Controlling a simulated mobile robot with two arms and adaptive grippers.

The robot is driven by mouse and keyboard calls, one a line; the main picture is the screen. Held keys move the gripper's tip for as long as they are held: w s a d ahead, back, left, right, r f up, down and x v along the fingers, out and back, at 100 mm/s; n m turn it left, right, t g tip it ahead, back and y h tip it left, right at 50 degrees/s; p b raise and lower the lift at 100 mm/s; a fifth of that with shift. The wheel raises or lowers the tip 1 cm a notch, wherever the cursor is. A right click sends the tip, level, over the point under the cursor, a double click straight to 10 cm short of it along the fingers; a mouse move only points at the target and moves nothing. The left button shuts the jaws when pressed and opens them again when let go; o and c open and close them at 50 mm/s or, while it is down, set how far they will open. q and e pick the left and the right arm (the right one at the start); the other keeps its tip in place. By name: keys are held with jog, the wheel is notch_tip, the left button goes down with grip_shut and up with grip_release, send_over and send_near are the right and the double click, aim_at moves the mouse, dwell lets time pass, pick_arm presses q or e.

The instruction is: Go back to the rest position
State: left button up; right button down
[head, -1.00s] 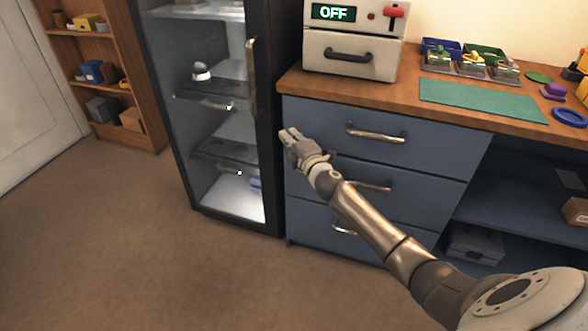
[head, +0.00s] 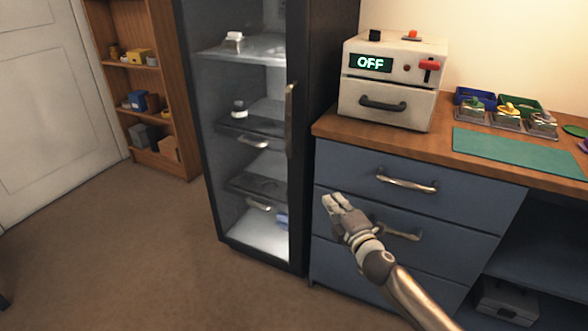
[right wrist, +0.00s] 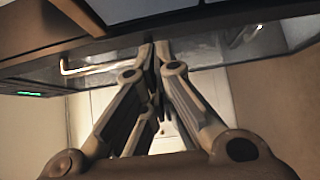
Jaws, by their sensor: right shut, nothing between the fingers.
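My right gripper (head: 337,202) is in front of the blue drawer unit (head: 335,163), left of the middle drawer's handle in the head view. It is shut and empty. Its arm comes in from the bottom right. In the right wrist view the fingers (right wrist: 153,48) are together with nothing between them. My left gripper is not in any view.
A black glass-door cabinet (head: 298,210) with shelves stands left of the drawers. On the wooden worktop (head: 440,134) are a box reading OFF (head: 386,68), a green mat (head: 515,149) and several small trays. A wooden bookshelf (head: 160,20) stands further left.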

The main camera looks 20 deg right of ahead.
jog(key=s+a+f+m+g+p, duration=0.2)
jog(key=s+a+f+m+g, duration=0.3)
jog(key=s+f, duration=0.6)
jog(key=s+a+f+m+g+y+p, duration=0.1)
jog(key=s+a+f+m+g+p, duration=0.1)
jog(key=s+a+f+m+g, duration=0.6)
jog(key=s+a+f+m+g+p, duration=0.2)
jog(key=s+a+f+g, duration=0.1)
jog(key=s+f, duration=1.05)
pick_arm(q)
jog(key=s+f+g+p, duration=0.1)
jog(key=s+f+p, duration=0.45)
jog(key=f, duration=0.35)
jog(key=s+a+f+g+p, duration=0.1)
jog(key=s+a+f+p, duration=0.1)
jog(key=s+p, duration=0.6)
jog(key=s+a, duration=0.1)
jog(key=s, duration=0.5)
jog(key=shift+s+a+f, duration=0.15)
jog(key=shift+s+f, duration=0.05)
pick_arm(e)
jog(key=s+d+f, duration=0.1)
jog(key=s+f, duration=0.1)
jog(key=s, duration=0.8)
jog(key=s+d+f+g, duration=0.1)
jog(key=s+d+f, duration=0.1)
jog(key=s, duration=0.9)
jog(key=shift+f, duration=0.1)
